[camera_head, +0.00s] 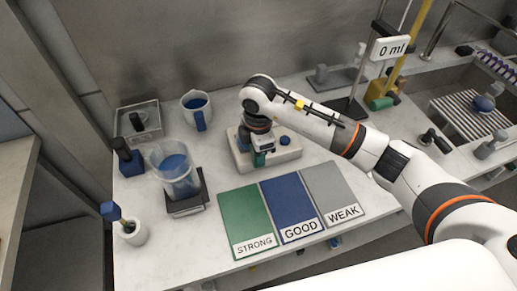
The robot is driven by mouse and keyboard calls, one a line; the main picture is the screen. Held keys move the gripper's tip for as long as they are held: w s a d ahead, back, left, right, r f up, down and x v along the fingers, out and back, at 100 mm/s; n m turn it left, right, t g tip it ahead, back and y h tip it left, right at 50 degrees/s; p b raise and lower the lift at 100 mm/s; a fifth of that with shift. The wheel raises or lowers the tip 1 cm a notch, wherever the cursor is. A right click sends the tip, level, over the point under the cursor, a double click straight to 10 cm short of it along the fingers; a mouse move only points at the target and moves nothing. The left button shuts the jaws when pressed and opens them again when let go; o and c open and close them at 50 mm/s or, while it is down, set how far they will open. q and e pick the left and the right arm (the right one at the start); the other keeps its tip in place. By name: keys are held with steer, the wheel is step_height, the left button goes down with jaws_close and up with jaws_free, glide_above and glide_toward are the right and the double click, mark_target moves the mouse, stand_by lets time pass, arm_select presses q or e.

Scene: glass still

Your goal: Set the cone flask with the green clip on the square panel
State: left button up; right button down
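My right gripper (260,147) points down over a white device with a blue knob (285,141) in the middle of the bench. A small green piece (259,159) shows right at its fingertips; it may be the green clip. The gripper and wrist cover what is there, so I cannot make out the cone flask or whether the fingers are closed on it. The white device (289,154) has a flat top, mostly hidden under the gripper; I cannot tell if this is the square panel. My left gripper is not in view.
A beaker of blue liquid (175,172) stands on a dark-edged square stand (186,206) at left. Green STRONG (243,215), blue GOOD (289,202) and grey WEAK (329,186) mats lie in front, bare. A stand with a "0 ml" sign (391,48) is at back right.

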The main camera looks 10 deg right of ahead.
steer(key=shift+f, duration=0.1)
steer(key=c, duration=1.4)
jaws_free()
steer(key=shift+o, duration=0.2)
steer(key=shift+s, duration=0.2)
steer(key=shift+r, duration=0.2)
steer(key=shift+w+r+p, duration=0.2)
steer(key=shift+r+p, duration=0.55)
steer(key=shift+r, duration=0.35)
steer(key=shift+w+r+p, duration=0.25)
steer(key=shift+r+p, duration=0.5)
steer(key=shift+r, duration=0.3)
steer(key=shift+w+r+p, duration=0.2)
steer(key=shift+r+p, duration=0.55)
steer(key=shift+r, duration=0.35)
steer(key=o, duration=0.5)
steer(key=shift+o, duration=0.2)
